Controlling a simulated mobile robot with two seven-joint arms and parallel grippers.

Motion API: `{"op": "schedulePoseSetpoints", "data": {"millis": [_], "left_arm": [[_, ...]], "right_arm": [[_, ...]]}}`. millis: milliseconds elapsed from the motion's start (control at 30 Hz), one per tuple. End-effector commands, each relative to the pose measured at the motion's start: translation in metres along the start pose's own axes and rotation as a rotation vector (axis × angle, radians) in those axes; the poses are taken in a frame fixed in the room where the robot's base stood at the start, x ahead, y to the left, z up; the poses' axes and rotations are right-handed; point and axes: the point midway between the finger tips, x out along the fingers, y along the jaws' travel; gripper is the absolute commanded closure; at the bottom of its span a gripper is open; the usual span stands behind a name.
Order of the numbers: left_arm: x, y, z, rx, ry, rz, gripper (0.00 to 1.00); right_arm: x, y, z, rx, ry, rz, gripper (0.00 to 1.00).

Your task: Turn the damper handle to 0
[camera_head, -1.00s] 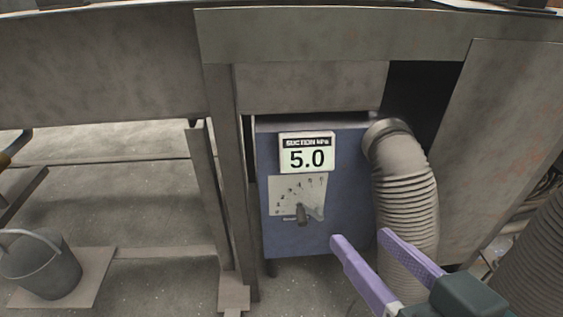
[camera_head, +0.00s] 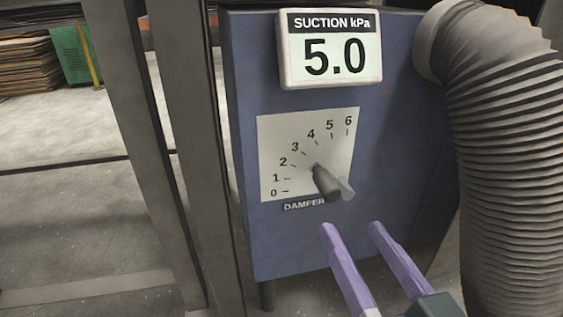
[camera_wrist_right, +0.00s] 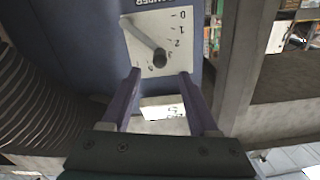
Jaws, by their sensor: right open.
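The damper handle (camera_head: 326,182) is a grey lever with a dark knob on a white dial plate (camera_head: 270,140) numbered 0 to 6. It points up and left, roughly toward 2 to 3. The display (camera_head: 331,52) above reads SUCTION kPa 5.0. My right gripper (camera_head: 350,228) is open and empty, with purple fingers below the handle in the head view, apart from it. In the right wrist view, the dial appears upside down and the knob (camera_wrist_right: 160,58) sits just beyond and between the open fingertips (camera_wrist_right: 160,73). My left gripper is out of view.
The dial is on a blue box (camera_head: 410,130). A thick ribbed hose (camera_head: 510,130) hangs close on the right. Grey metal posts (camera_head: 185,100) stand left of the box. Open floor (camera_head: 70,220) lies farther left.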

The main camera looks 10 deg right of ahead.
Motion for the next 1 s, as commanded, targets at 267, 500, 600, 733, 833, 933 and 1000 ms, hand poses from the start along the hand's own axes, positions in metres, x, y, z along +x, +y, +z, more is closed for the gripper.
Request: {"op": "schedulePoseSetpoints", "data": {"millis": [267, 500, 600, 733, 833, 933, 1000], "left_arm": [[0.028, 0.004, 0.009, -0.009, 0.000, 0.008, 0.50], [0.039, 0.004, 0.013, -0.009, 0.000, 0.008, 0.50], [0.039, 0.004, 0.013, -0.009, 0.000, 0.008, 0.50], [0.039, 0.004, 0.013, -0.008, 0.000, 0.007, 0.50], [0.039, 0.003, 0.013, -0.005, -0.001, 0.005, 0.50], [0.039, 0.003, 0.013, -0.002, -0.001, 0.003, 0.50], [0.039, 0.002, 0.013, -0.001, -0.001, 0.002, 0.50]], "right_arm": [[0.054, 0.001, 0.003, 0.002, 0.006, -0.001, 0.39], [0.082, 0.000, 0.001, 0.001, 0.002, -0.003, 0.39], [0.085, -0.001, -0.001, 0.000, 0.001, -0.003, 0.39], [0.086, -0.001, -0.001, 0.000, 0.000, -0.003, 0.39], [0.085, -0.001, -0.001, 0.000, 0.000, -0.003, 0.41], [0.085, -0.001, -0.001, 0.000, 0.000, -0.003, 0.52], [0.085, -0.001, -0.001, 0.000, 0.000, -0.003, 0.60]]}}
